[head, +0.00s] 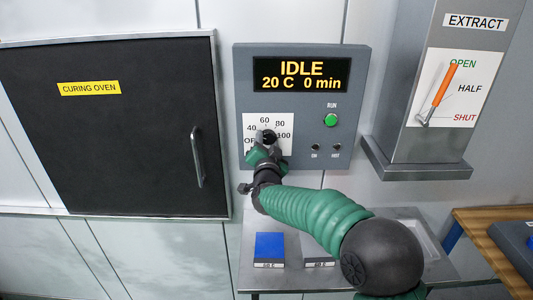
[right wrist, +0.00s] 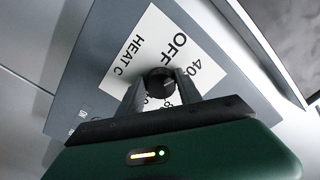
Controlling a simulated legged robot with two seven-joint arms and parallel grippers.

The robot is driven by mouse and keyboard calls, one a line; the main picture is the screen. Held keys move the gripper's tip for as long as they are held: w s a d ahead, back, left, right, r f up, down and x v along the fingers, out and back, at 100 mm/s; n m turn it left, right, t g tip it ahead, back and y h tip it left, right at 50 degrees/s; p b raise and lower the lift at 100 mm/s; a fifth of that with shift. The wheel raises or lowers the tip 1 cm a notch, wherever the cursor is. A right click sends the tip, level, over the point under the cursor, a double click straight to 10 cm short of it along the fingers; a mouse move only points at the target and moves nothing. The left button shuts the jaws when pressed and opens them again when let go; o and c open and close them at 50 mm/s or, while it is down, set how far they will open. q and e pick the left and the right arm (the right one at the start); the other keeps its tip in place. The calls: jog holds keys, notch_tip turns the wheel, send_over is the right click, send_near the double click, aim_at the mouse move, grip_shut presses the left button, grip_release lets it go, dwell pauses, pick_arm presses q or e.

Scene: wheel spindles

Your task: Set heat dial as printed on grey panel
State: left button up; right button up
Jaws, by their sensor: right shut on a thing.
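The heat dial (head: 268,136) is a black knob on a white scale plate (head: 252,122) marked OFF, 40, 60, 80 and 100, on the grey panel (head: 245,80). The panel's display (head: 300,75) reads IDLE, 20 C, 0 min. My right gripper (head: 264,148) is at the dial. In the right wrist view its fingers (right wrist: 161,88) are shut on the black knob (right wrist: 158,80). The knob's pointer direction cannot be made out. The gripper hides the lower part of the scale plate in the head view. My left gripper is not in view.
A green RUN button (head: 331,120) and two small black knobs are on the panel's right side. The curing oven door (head: 110,140) is at left. An EXTRACT lever (head: 439,92) with an orange handle is at right. A shelf below holds a blue block (head: 269,246).

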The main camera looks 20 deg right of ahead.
jog(key=m+b, duration=0.6)
jog(key=shift+f+m, duration=0.15)
jog(key=shift+m, duration=0.15)
jog(key=m+b, duration=0.2)
jog(key=m, duration=0.1)
jog(key=shift+m+b, duration=0.95)
jog(key=shift+m, duration=0.35)
grip_shut()
grip_release()
jog(key=o, duration=1)
jog(key=shift+s, duration=0.1)
jog(key=shift+o, duration=1.7)
jog(key=shift+d+r, duration=0.15)
jog(key=shift+r, duration=0.05)
